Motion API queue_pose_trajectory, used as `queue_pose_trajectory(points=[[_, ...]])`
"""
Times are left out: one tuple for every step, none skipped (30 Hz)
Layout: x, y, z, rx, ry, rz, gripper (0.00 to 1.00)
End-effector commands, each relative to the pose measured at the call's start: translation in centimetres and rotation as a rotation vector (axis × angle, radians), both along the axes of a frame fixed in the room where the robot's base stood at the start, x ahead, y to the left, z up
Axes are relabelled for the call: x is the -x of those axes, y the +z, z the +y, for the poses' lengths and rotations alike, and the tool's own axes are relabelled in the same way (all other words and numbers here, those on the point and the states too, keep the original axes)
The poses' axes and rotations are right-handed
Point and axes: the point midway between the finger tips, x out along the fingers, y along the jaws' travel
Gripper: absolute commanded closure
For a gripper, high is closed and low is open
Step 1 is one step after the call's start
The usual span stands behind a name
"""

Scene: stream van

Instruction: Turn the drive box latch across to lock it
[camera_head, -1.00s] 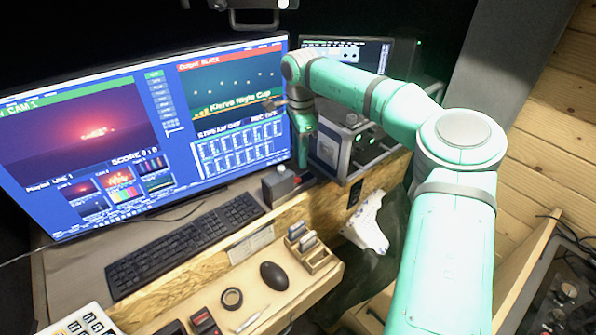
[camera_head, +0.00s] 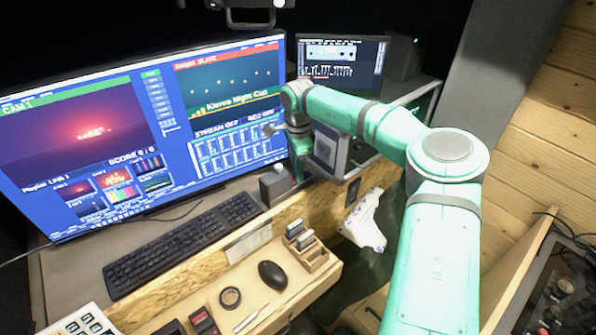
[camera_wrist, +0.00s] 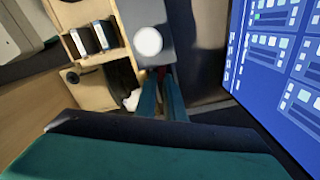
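A small red piece (camera_wrist: 161,71) shows at the fingertips, next to the grey box with a pale round top (camera_wrist: 148,42). I cannot tell whether the fingers touch or hold the red piece, or whether it is the latch. A grey metal-framed unit (camera_head: 328,148) stands just behind my gripper, partly hidden by my arm. No latch shows clearly.
A large monitor (camera_head: 90,135) stands left of and behind my gripper. A keyboard (camera_head: 185,243) lies before it. A wooden holder with cards (camera_head: 315,258), a mouse (camera_head: 272,275) and a tape ring (camera_head: 230,297) are on the front shelf. A white cloth (camera_head: 363,222) hangs at the right.

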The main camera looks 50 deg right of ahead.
Motion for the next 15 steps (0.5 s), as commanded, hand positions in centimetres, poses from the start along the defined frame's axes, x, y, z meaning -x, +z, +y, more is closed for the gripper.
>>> queue_pose_trajectory(points=[[0.01, 0.01, 0.00, 0.000, 0.000, 0.000, 1.00], [0.01, 0.01, 0.00, 0.000, 0.000, 0.000, 1.00], [0.01, 0.02, 0.00, 0.000, 0.000, 0.000, 1.00], [0.02, 0.02, 0.01, 0.000, 0.000, 0.000, 1.00], [0.02, 0.02, 0.01, 0.000, -0.001, 0.000, 1.00], [0.02, 0.02, 0.01, 0.000, -0.004, 0.000, 1.00], [0.03, 0.03, 0.01, 0.000, -0.007, 0.000, 1.00], [0.03, 0.03, 0.03, 0.000, -0.012, 0.000, 1.00], [0.04, 0.04, 0.03, 0.000, -0.020, 0.000, 1.00], [0.05, 0.04, 0.04, 0.000, -0.028, 0.000, 1.00], [0.06, 0.04, 0.05, 0.000, -0.037, 0.000, 1.00], [0.08, 0.05, 0.07, 0.000, -0.053, 0.000, 1.00], [0.10, 0.05, 0.08, 0.000, -0.066, 0.000, 1.00], [0.12, 0.06, 0.09, 0.000, -0.082, 0.000, 1.00], [0.14, 0.07, 0.11, 0.000, -0.104, 0.000, 1.00]])
